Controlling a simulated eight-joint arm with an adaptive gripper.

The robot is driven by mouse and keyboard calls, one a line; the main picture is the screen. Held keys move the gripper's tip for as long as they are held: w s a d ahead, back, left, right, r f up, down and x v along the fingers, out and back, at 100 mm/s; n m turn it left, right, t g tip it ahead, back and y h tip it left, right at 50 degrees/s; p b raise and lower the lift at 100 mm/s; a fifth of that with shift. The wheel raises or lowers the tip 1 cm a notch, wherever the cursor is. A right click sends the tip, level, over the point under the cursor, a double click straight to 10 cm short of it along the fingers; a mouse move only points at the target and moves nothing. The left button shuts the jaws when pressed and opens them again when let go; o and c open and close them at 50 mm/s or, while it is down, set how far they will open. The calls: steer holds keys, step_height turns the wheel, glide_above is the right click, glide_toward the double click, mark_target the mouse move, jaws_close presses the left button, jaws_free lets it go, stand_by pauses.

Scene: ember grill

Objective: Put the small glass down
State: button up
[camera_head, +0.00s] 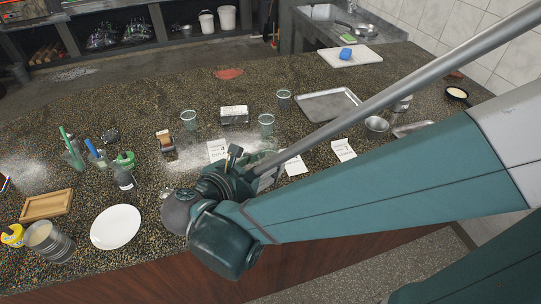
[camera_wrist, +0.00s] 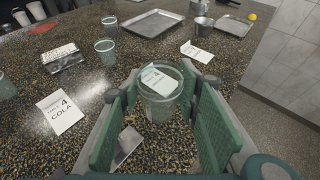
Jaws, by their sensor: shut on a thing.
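In the wrist view a small clear glass (camera_wrist: 161,104) stands upright between the green pads of my gripper (camera_wrist: 162,88), which is shut on it. I cannot tell whether its base touches the counter. A printed card shows through the glass. In the head view my gripper (camera_head: 258,170) is over the front middle of the speckled counter (camera_head: 330,215), and the held glass is mostly hidden there by the arm and gripper. Other similar glasses stand on the counter, including one (camera_head: 267,123) just beyond my gripper and one (camera_head: 189,119) farther left.
Printed cards lie near my gripper, one reading COLA (camera_wrist: 60,112) and another (camera_head: 343,150) to the right. A metal tray (camera_head: 328,104) and a steel cup (camera_head: 376,125) are farther right. A white plate (camera_head: 116,227) lies at the front left.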

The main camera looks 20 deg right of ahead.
steer(key=shift+w, duration=0.15)
steer(key=w+d+r+m+g, duration=0.1)
steer(key=w+d, duration=0.5)
steer(key=w, duration=0.5)
steer(key=w+d+r+m+g, duration=0.1)
steer(key=w+d, duration=0.6)
steer(key=w, duration=0.4)
steer(key=w+d, duration=0.4)
steer(key=d, duration=0.5)
steer(key=w+d+f+m+g+h, duration=0.1)
steer(key=w+d, duration=0.4)
steer(key=d, duration=0.4)
steer(key=w+d+h+p, duration=0.1)
steer(key=w+d, duration=0.3)
steer(key=d, duration=0.5)
steer(key=shift+w+f+g, duration=0.15)
steer(key=shift+w+g, duration=0.15)
steer(key=shift+w, duration=0.05)
steer(key=shift+f, duration=0.1)
steer(key=shift+f+b, duration=0.55)
steer(key=shift+f, duration=2.5)
